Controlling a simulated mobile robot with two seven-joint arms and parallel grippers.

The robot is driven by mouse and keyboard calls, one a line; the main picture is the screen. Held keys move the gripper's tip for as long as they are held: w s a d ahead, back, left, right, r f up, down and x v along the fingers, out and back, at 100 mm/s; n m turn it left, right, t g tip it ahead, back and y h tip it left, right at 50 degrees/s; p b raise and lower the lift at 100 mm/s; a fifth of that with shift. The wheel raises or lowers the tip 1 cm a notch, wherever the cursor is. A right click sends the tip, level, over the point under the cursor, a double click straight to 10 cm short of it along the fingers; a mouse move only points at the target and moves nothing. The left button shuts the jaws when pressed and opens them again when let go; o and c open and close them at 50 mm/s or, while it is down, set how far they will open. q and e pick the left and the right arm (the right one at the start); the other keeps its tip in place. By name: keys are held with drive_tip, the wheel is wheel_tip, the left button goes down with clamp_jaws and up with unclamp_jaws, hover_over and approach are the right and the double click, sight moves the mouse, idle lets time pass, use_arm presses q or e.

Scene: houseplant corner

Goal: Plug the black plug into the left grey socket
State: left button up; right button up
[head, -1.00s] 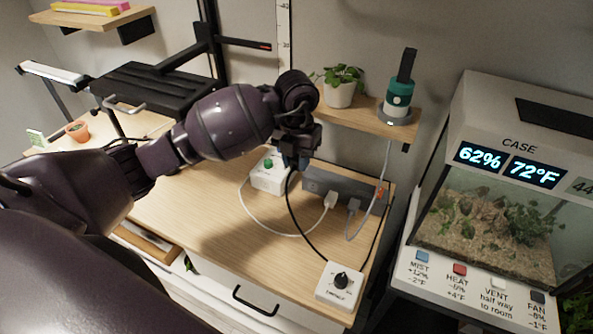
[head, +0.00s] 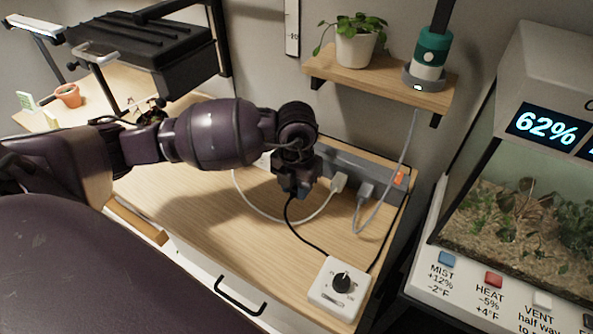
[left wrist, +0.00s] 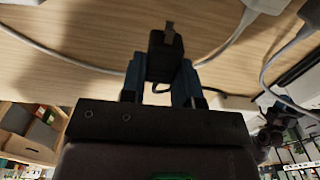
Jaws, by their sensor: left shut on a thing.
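My left gripper (head: 297,192) is shut on the black plug (left wrist: 164,55), which shows between its blue fingers in the left wrist view. The plug's metal prongs point up in that view, away from my wrist, and touch nothing that I can see. In the head view the gripper hangs above the desk, just in front of the grey power strip (head: 345,166), and hides the plug. The gripper and wrist cover the strip's left part, so the left grey socket cannot be made out. A black cord runs from under the gripper to a white dial box (head: 340,288). My right gripper is not in view.
A white plug (head: 339,183) and a grey plug (head: 366,191) with cables sit at the strip, right of my gripper. A shelf (head: 385,80) with a potted plant (head: 356,45) hangs above. The wooden desk (head: 220,235) is clear in front.

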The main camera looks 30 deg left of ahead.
use_arm(q)
drive_tip(key=shift+w+d+r, duration=0.1)
drive_tip(key=shift+r, duration=0.05)
drive_tip(key=shift+w+f+b, duration=0.4)
drive_tip(key=shift+f+b, duration=0.3)
drive_tip(key=shift+w+f+b, duration=0.5)
drive_tip(key=shift+w+b, duration=0.05)
drive_tip(key=shift+w+a+r, duration=0.1)
drive_tip(key=shift+w, duration=0.65)
drive_tip(key=shift+w+a+r, duration=0.1)
drive_tip(key=shift+w, duration=0.6)
drive_tip(key=shift+w+b, duration=0.3)
drive_tip(key=shift+w, duration=0.05)
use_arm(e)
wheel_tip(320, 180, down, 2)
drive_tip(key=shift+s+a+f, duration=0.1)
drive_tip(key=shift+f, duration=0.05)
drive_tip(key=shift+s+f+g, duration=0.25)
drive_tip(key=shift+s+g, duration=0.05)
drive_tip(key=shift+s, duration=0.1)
use_arm(q)
drive_tip(key=shift+r, duration=0.1)
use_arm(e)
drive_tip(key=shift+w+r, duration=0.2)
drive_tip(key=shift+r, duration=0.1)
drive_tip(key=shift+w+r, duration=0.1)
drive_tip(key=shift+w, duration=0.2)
